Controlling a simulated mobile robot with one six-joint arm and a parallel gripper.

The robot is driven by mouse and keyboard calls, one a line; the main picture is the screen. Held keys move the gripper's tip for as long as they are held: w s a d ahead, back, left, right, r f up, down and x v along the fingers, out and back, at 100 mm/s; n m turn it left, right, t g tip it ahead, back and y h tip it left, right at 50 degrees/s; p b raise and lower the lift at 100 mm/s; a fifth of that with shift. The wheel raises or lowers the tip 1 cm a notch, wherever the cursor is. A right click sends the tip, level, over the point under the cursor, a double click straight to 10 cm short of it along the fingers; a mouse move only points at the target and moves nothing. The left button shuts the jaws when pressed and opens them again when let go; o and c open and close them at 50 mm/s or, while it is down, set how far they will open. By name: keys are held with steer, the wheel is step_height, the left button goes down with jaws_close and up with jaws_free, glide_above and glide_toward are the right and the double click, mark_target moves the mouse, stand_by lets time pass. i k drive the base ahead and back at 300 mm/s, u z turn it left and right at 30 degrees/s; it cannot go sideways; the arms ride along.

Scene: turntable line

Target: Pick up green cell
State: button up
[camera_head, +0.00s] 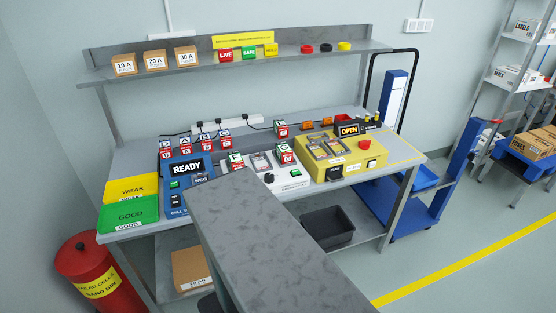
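Small cells with green labels and red-and-white fronts stand on the workbench (130,160). One green-marked cell (281,129) stands at the back, near the middle. Another green-marked cell (286,154) stands in front of it, behind the white device. The letters are too small to read surely. My gripper does not show; a large grey part, likely my arm, rises from the bottom and hides the bench's front middle.
Several red-and-white cells (185,148) stand behind the blue READY tester (172,182). A yellow OPEN machine (335,156) is at right. Yellow WEAK (131,188) and green GOOD (129,212) trays sit at left. A shelf (200,65) overhangs the back. A red bin (90,265) stands front left.

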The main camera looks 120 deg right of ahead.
mark_target(283, 152)
steer(key=u, duration=0.05)
steer(key=i, duration=0.15)
steer(key=u, duration=1.3)
steer(key=k, duration=0.1)
steer(key=z, duration=2.8)
steer(key=k, duration=0.15)
steer(key=z, duration=1.8)
steer(key=i, duration=0.4)
steer(key=u, duration=0.05)
